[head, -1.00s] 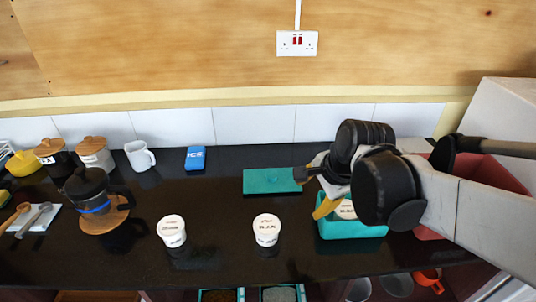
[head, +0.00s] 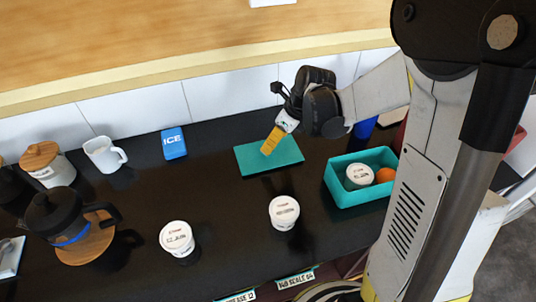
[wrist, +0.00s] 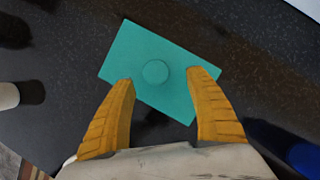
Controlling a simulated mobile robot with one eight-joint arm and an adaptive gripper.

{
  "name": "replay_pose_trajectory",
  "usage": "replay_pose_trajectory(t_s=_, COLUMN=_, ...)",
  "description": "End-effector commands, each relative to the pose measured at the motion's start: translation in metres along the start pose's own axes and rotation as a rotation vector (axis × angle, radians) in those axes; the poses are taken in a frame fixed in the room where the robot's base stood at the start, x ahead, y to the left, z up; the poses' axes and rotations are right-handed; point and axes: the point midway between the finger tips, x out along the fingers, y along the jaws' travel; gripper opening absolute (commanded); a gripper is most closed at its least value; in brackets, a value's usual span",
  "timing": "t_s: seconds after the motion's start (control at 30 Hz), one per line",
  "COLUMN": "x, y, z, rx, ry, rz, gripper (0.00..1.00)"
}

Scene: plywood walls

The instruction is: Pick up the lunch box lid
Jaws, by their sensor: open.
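The lunch box lid (head: 254,161) is a flat teal rectangle lying on the black counter. In the wrist view the lid (wrist: 180,98) shows a round raised knob (wrist: 155,72) at its middle. My gripper (head: 268,145) is above the lid, pointing down. In the wrist view its two yellow fingers (wrist: 160,78) are spread apart, one on each side of the knob in the picture, with nothing held. The teal lunch box (head: 345,193) stands open to the right, with a white-lidded tub (head: 359,176) and an orange (head: 385,175) inside.
Two white tubs (head: 177,238) (head: 284,212) stand in front of the lid. A blue ICE pack (head: 174,143), a white mug (head: 103,154) and a black coffee pot (head: 66,217) on a wooden board are to the left. A blue object (head: 365,128) is behind the lunch box.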

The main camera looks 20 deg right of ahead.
Motion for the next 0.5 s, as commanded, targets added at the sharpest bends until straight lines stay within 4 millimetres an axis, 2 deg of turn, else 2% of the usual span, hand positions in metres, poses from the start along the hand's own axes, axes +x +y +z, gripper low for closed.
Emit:
replay_pose_trajectory(t_s=0.2, x=0.035, y=0.007, z=0.000, rx=-0.003, ry=0.001, rz=0.001, gripper=0.64)
replay_pose_trajectory(t_s=0.3, x=0.047, y=0.006, z=0.000, rx=-0.001, ry=0.001, rz=0.000, gripper=0.64)
replay_pose_trajectory(t_s=0.5, x=0.047, y=0.006, z=0.001, rx=-0.001, ry=0.001, rz=-0.001, gripper=0.64)
